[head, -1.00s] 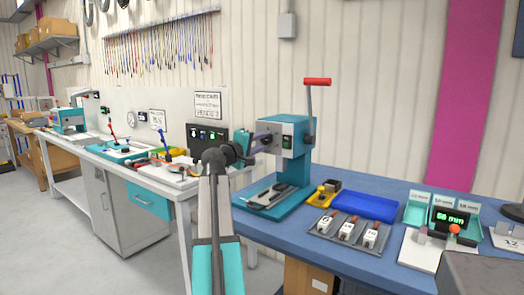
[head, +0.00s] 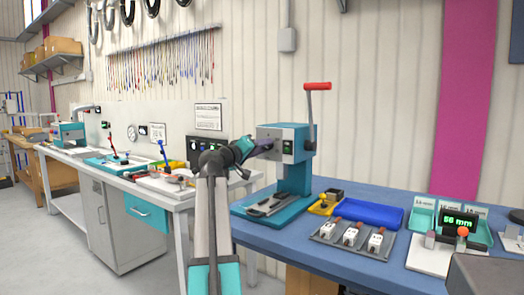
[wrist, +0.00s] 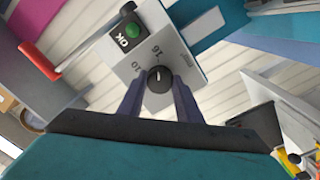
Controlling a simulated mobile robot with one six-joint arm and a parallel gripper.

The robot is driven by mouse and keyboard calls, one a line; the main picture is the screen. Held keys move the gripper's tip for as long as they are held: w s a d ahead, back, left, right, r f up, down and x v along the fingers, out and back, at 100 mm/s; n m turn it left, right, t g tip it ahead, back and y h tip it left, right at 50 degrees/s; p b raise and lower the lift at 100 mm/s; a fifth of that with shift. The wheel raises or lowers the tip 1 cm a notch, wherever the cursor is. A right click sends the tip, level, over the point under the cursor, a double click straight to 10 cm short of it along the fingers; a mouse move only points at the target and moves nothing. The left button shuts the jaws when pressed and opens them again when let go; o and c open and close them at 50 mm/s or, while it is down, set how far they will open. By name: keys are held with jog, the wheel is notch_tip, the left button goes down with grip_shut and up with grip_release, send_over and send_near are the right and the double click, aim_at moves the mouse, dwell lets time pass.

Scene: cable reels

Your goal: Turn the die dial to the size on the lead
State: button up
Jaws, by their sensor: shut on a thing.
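The teal crimp press (head: 294,178) stands on the blue bench, with a red-handled lever on its right side. Its die dial (wrist: 160,78) is a round black knob on the pale front plate (wrist: 183,62), with 10 and 16 printed beside it in the wrist view. A short light mark on the knob points roughly up in that view, near the 16; its exact setting is hard to tell. My gripper (wrist: 160,88) is shut on the dial, a finger on each side. In the head view my gripper (head: 258,147) meets the press front. I cannot identify the lead.
A display (head: 458,223) reads about 56 mm. A green OK button (wrist: 130,33) sits near the dial.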

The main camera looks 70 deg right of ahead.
jog(key=shift+s, duration=0.1)
jog(key=o, duration=1)
jog(key=shift+o, duration=0.2)
jog(key=shift+a, duration=0.15)
jog(key=p+v, duration=0.1)
jog(key=v, duration=1.2)
jog(key=shift+a, duration=0.3)
jog(key=shift+f, duration=0.1)
